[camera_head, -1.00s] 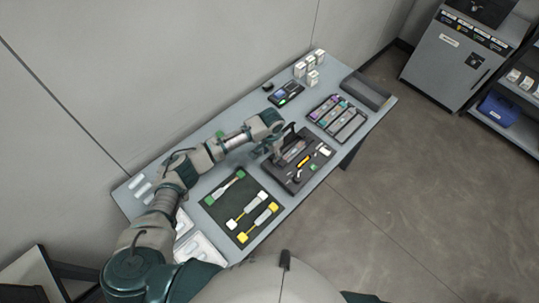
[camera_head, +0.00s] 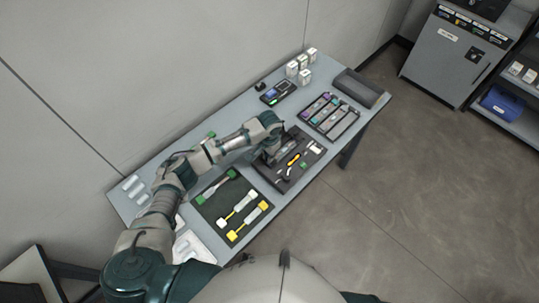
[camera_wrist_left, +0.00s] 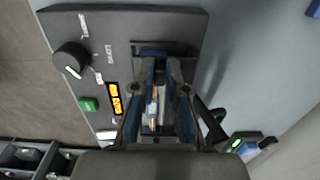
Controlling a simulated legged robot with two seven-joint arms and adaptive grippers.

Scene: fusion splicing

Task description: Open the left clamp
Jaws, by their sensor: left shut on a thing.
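The dark splicing unit (camera_head: 307,157) lies on the table in the head view. In the left wrist view its panel (camera_wrist_left: 122,30) shows a black knob, an orange display and a green button. My left gripper (camera_head: 272,149) reaches down over the unit's left part. In the left wrist view its two dark fingers (camera_wrist_left: 158,66) point at a recess with blue edges and close around a narrow part there. The clamp itself is mostly hidden by the fingers, so I cannot tell if it is open. My right gripper is not in view.
A black mat (camera_head: 211,206) with green, white and yellow tools lies nearer me, left of the unit. A tray of coloured pieces (camera_head: 352,117) sits to the right. A small device (camera_head: 279,92) and several white boxes (camera_head: 305,76) stand behind. A grey case (camera_head: 361,87) is at the far end.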

